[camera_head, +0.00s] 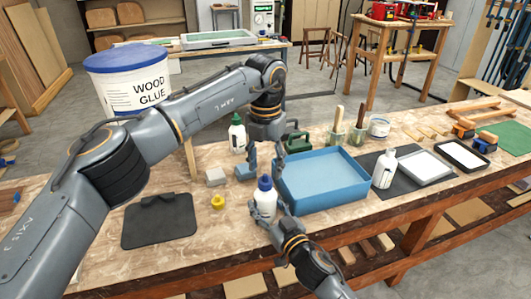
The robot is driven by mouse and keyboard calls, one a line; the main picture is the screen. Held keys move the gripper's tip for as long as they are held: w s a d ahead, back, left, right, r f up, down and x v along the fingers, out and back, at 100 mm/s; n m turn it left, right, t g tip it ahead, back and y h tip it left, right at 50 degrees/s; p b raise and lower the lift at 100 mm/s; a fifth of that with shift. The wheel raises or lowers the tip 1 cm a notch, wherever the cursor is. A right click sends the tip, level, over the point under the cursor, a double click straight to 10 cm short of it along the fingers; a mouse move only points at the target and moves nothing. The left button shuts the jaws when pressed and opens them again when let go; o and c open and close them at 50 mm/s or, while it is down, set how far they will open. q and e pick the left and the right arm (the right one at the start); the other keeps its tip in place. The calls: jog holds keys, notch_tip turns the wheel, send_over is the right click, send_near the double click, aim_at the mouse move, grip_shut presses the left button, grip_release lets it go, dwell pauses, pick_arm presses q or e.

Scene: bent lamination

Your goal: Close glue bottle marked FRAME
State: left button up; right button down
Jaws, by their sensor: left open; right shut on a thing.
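A white glue bottle with a blue cap (265,205) stands upright near the front of the workbench. My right gripper (268,214) is shut around its lower part from the front. My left gripper (266,158) is open, its fingers pointing down above and behind the blue cap, apart from it. A second white bottle with a dark green cap (237,138) stands farther back. A third white bottle with a white top (384,170) stands on a dark mat at right. A small yellow piece (217,202) lies left of the held bottle. No FRAME marking is readable.
A blue tray (322,202) lies just right of the held bottle. Cups with brushes (337,136) stand behind the tray. Bare bench (220,235) shows in front of the yellow piece.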

aim_at(265, 177)
pick_arm(q)
jog(key=shift+f, duration=2.2)
grip_shut()
jog(key=shift+o, duration=0.6)
grip_release()
notch_tip(265, 177, up, 12)
